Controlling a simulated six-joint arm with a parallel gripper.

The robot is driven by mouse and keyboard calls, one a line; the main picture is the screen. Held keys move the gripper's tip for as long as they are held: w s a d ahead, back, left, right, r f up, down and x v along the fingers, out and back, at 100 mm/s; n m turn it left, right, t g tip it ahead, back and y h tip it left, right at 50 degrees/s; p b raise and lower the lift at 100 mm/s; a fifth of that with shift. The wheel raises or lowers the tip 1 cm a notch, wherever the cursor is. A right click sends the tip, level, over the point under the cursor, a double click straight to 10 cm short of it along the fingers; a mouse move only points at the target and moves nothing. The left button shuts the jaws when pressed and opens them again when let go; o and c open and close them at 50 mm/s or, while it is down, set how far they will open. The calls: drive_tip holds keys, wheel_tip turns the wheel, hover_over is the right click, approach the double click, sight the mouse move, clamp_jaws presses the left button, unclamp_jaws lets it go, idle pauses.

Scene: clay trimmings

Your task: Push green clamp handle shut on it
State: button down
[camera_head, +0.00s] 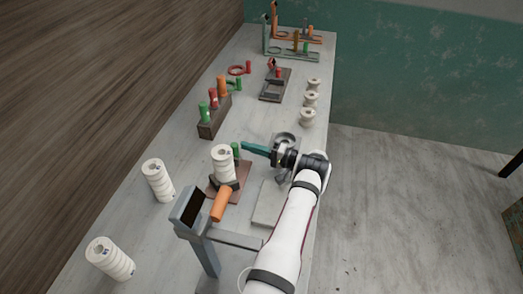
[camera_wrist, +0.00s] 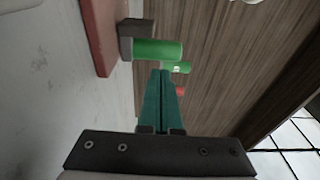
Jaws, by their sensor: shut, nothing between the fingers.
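The green clamp handle (camera_head: 235,151) stands at the far side of a reddish-brown base (camera_head: 241,172), behind a white ringed stack (camera_head: 223,163) on that base. In the wrist view the green handle (camera_wrist: 157,49) sticks out from a dark grey block (camera_wrist: 132,40) beside the red base edge (camera_wrist: 97,35). My gripper (camera_head: 244,146) is shut and empty, its teal fingers pointing left just right of the handle. In the wrist view my gripper's fingertips (camera_wrist: 163,73) lie close beside the handle; I cannot tell if they touch it. The stack partly hides the clamp.
An orange handle (camera_head: 221,204) sits at the near side of the base, next to a grey stand with a dark screen (camera_head: 188,208). More white stacks (camera_head: 158,180) stand to the left. A wooden rack (camera_head: 214,121) with coloured handles is behind. A flat pale plate (camera_head: 270,203) lies right.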

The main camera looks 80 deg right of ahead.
drive_tip(key=shift+w+d, duration=0.1)
drive_tip(key=shift+w, duration=0.95)
drive_tip(key=shift+a, duration=2.15)
drive_tip(key=r, duration=0.4)
drive_tip(key=shift+d+r, duration=0.15)
drive_tip(key=shift+d, duration=0.05)
drive_tip(key=s+a+r, duration=0.2)
drive_tip(key=s+r, duration=0.4)
drive_tip(key=s, duration=0.5)
drive_tip(key=shift+s+r, duration=0.3)
drive_tip(key=shift+r, duration=0.05)
